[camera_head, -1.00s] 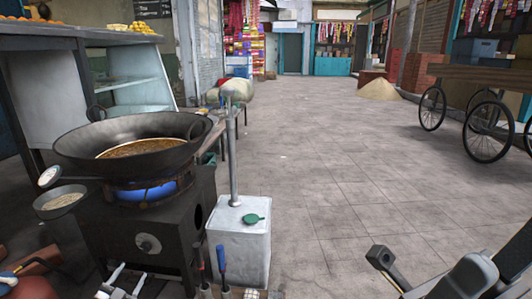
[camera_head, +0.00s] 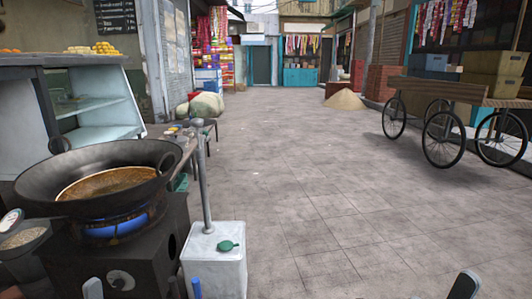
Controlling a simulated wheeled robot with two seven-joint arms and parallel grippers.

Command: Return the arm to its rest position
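A large dark wok (camera_head: 150,155) with brown liquid in it sits on a black stove (camera_head: 160,245) over a blue flame at the left. A round dial (camera_head: 11,221) and a pan (camera_head: 22,238) stand left of the stove. A pale grey piece (camera_head: 93,289) at the bottom left edge, in front of the stove, looks like part of my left gripper. The opening of each gripper is out of frame.
A white box (camera_head: 214,260) with a vertical pole and a green lid (camera_head: 228,246) stands right of the stove. A blue handle (camera_head: 196,289) shows below it. A wheeled cart (camera_head: 445,90) stands at the right. The paved floor (camera_head: 300,180) between is clear.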

